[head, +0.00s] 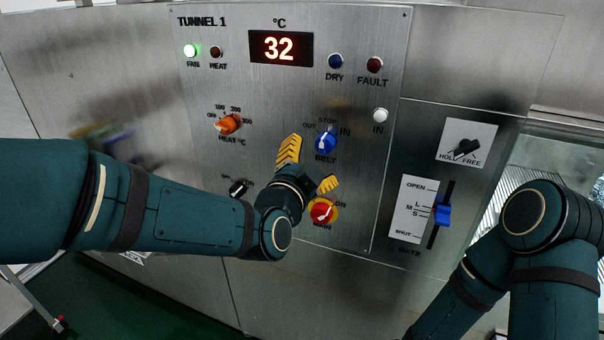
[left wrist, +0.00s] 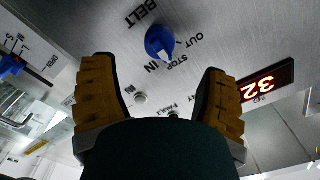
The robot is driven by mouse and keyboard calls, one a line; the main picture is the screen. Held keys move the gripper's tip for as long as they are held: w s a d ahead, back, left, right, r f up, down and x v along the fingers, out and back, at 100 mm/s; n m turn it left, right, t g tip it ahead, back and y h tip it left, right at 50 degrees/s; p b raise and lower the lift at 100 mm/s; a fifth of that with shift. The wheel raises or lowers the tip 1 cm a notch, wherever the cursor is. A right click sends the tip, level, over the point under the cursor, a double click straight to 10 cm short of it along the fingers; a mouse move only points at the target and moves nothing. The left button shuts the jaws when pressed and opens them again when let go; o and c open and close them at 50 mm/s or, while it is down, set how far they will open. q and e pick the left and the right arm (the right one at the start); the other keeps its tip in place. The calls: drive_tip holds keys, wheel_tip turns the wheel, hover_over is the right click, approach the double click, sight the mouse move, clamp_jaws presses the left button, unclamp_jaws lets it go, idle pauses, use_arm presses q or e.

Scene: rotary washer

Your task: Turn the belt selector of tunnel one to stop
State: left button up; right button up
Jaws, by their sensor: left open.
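The belt selector (head: 326,143) is a blue round knob with a white mark on the tunnel 1 panel. OUT, STOP and IN are printed around its top and BELT below it. In the left wrist view the selector (left wrist: 159,42) sits beyond and between the two fingertips. Its white mark faces the STOP and IN side; the exact position is hard to tell. My left gripper (head: 309,166) has yellow fingers spread open and empty, just below and left of the knob. The gripper (left wrist: 156,78) is not touching the knob in the wrist view. My right gripper is out of view.
An orange heat knob (head: 228,124) is left of the selector, and a black knob (head: 239,187) is below that. A red knob on yellow (head: 322,211) sits close under my left gripper. A blue gate slider (head: 441,213) and a black hold/free switch (head: 465,149) are right.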

use_arm(q)
drive_tip(key=v, duration=0.5)
drive_tip(key=shift+f, duration=0.1)
